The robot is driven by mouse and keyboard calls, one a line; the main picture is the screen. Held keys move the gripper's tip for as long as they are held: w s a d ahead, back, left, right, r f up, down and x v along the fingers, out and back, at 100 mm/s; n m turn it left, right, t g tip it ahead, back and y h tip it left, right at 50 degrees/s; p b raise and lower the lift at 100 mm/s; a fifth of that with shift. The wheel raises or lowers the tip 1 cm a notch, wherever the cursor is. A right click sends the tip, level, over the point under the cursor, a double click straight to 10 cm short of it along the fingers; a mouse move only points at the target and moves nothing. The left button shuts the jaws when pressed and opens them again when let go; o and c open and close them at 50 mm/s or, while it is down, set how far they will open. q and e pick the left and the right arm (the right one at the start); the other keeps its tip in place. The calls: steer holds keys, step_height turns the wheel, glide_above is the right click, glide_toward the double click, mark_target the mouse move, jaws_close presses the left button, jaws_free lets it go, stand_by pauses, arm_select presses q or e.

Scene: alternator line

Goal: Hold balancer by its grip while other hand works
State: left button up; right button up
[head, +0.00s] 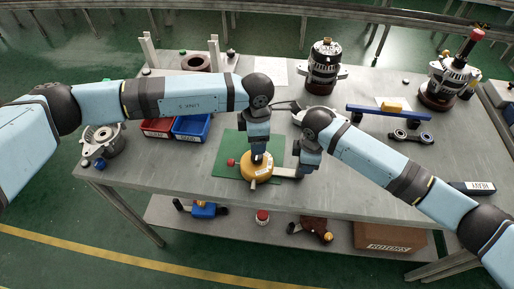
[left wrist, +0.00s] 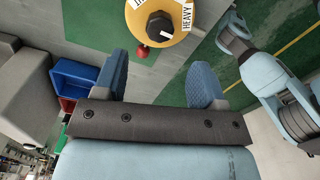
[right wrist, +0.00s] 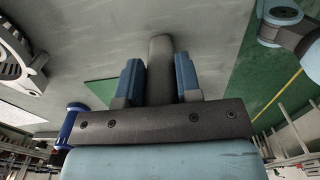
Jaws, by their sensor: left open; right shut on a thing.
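The balancer (head: 257,170) is a round yellow body on a green mat (head: 228,160) near the table's front. In the left wrist view its yellow face (left wrist: 148,38) shows a black knob, a red ball and a "HEAVY" label. Its grey grip (right wrist: 160,58) runs between the fingers of my right gripper (right wrist: 158,78), which is shut on it. In the head view my right gripper (head: 297,168) is to the right of the yellow body. My left gripper (head: 258,154) is over the body near the knob; in the left wrist view (left wrist: 160,78) it is open and empty.
A red bin (head: 157,128) and a blue bin (head: 191,127) stand left of the mat. Alternators (head: 325,68) stand at the back and right. A blue bar (head: 375,112) and a dark two-ringed part (head: 410,137) lie to the right. A shelf (head: 170,216) is below.

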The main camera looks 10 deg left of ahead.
arm_select(q)
step_height(320, 180, up, 4)
stand_by(0.8)
arm_select(e)
steer(key=o, duration=1)
steer(key=shift+c, duration=0.2)
step_height(320, 180, up, 12)
